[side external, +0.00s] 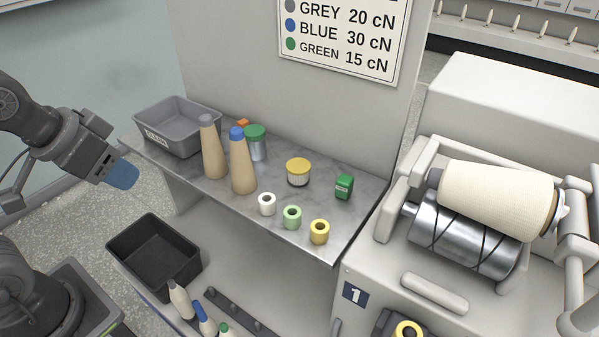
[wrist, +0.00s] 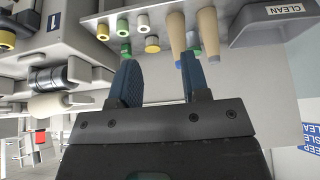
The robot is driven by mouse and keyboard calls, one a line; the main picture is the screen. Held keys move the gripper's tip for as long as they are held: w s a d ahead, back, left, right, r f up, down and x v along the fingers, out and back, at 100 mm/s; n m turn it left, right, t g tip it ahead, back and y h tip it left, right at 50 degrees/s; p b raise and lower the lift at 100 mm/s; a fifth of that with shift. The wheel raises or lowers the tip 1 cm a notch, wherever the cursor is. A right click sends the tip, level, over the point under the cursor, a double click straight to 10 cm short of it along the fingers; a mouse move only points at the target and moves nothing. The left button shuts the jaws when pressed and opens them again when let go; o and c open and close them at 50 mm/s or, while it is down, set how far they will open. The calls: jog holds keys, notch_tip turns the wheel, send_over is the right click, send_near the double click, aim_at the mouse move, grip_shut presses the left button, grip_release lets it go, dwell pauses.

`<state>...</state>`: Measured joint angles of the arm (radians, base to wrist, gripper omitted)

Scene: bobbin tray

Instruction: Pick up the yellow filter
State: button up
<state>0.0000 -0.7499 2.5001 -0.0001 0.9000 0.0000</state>
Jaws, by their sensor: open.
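The yellow filter (side external: 319,232) is a short yellow cylinder with a hole in its top. It stands at the front right edge of the grey marbled shelf, beside a green one (side external: 292,217) and a white one (side external: 266,204). It also shows in the wrist view (wrist: 102,32), upper left beyond my fingers. My gripper (side external: 122,175), with blue fingers, is left of the shelf, well away from the filter. In the wrist view my gripper (wrist: 160,78) is open with nothing between its fingers.
Two tall tan cones (side external: 242,167), a yellow-lidded jar (side external: 298,173), a green-lidded jar (side external: 256,145) and a green box (side external: 344,186) stand on the shelf. A grey bin (side external: 168,110) is at its left end. A black bin (side external: 148,232) sits lower. Another yellow ring (side external: 408,330) is on the machine.

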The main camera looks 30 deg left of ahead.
jog(key=shift+o, duration=0.4)
jog(key=o, duration=0.9)
jog(key=n+g+y, duration=0.2)
jog(key=n, duration=0.3)
send_over(298, 165)
jog(key=s+d, duration=0.3)
jog(key=s, duration=0.1)
notch_tip(298, 165, down, 10)
jog(key=x, duration=0.8)
jog(key=shift+w+a+f, duration=0.15)
jog(key=shift+a+f, duration=0.05)
jog(key=shift+f, duration=0.1)
jog(key=shift+t, duration=0.3)
jog(key=shift+a+x, duration=0.1)
jog(key=shift+x, duration=1.35)
jog(key=shift+a+x, duration=0.15)
jog(key=shift+x, duration=1.25)
